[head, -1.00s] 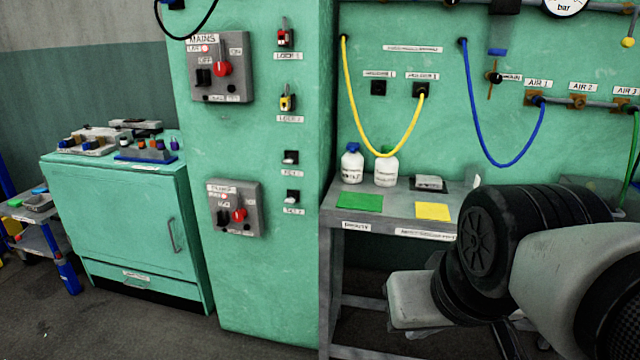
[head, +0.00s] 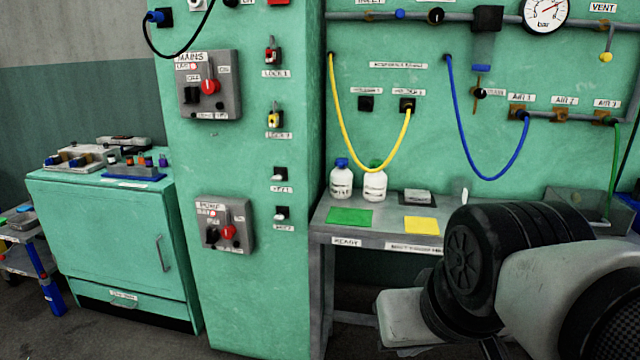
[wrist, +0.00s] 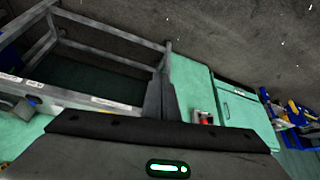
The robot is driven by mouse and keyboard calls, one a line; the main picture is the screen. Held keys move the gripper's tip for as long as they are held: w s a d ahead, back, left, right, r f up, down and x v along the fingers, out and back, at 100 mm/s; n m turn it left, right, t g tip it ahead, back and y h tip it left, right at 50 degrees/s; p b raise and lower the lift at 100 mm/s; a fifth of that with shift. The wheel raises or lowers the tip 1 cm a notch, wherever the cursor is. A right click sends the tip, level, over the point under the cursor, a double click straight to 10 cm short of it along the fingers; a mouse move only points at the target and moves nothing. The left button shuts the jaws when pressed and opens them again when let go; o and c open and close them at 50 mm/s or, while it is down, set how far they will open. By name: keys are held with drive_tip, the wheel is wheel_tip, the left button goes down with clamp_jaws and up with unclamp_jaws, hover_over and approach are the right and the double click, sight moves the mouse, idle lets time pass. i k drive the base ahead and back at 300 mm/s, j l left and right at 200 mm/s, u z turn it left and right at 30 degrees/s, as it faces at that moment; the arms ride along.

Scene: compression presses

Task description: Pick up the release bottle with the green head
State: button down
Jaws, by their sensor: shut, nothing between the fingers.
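The white bottle with the green head (head: 375,185) stands upright on the grey bench, in the head view. Its green cap is partly crossed by a hanging yellow hose. A similar white bottle with a blue head (head: 341,181) stands close on its left. My gripper (wrist: 160,92) shows in the wrist view with its narrow dark fingers together and empty. It points toward the floor and cabinet side, and neither bottle shows in that view. In the head view my arm is at the lower right, away from the bottles; the fingers cannot be made out there.
The bench (head: 325,214) carries a green mat (head: 350,217) and a yellow mat (head: 421,225) in front of the bottles. A small grey device (head: 417,197) sits to their right. The yellow hose (head: 385,168) and a blue hose (head: 490,178) hang from the wall. A green pillar (head: 265,160) stands left.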

sight(375, 184)
drive_tip(key=i+j+z, duration=0.4)
drive_tip(key=i+j, duration=0.3)
